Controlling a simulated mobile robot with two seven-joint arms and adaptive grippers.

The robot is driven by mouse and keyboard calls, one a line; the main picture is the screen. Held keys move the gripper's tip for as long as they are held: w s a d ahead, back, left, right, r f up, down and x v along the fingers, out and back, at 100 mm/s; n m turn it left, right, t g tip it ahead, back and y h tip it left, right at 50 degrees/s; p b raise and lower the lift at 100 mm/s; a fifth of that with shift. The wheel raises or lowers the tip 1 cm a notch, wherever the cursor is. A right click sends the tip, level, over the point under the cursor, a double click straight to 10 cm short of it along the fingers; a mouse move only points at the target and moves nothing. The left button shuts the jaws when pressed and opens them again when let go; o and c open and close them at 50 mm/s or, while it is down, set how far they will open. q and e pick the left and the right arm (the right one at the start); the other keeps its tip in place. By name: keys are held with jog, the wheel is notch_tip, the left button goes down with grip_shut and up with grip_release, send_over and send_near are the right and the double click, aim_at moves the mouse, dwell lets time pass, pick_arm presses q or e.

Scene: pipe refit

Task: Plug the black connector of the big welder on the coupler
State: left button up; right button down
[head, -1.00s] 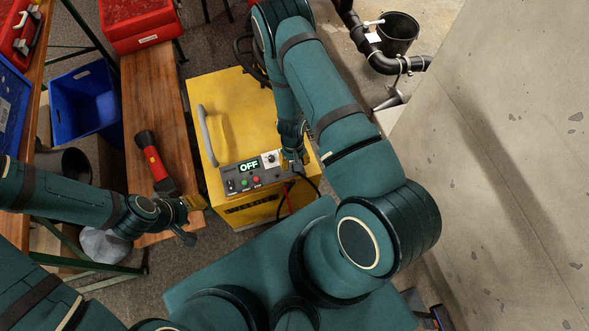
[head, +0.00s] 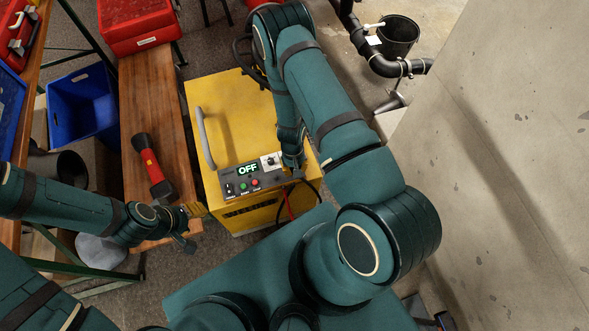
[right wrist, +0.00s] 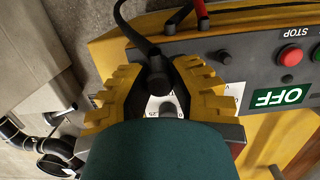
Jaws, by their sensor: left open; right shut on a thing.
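The big yellow welder (head: 235,110) stands in the middle of the head view, its panel display (head: 248,169) reading OFF. My right gripper (right wrist: 157,75) is shut on a black connector (right wrist: 157,82), with a black cable (right wrist: 125,20) running from it. It is at the panel's right end, beside the white dial plate (head: 270,161); the arm hides most of it in the head view. My left gripper (head: 192,227) is open and empty over the wooden bench's near end. Black pipework (head: 385,64) runs at the upper right; I cannot tell which part is the coupler.
A red and black tool (head: 152,165) lies on the wooden bench (head: 150,90). A blue bin (head: 83,103) and red cases (head: 140,25) are at the left. A black bucket (head: 398,32) stands by the pipes. A concrete wall (head: 520,150) bounds the right side.

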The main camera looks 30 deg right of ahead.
dwell(0.3)
jog(key=shift+r+p, duration=1.05)
jog(key=shift+r, duration=0.55)
jog(key=shift+r+p, duration=0.65)
jog(key=shift+r, duration=0.3)
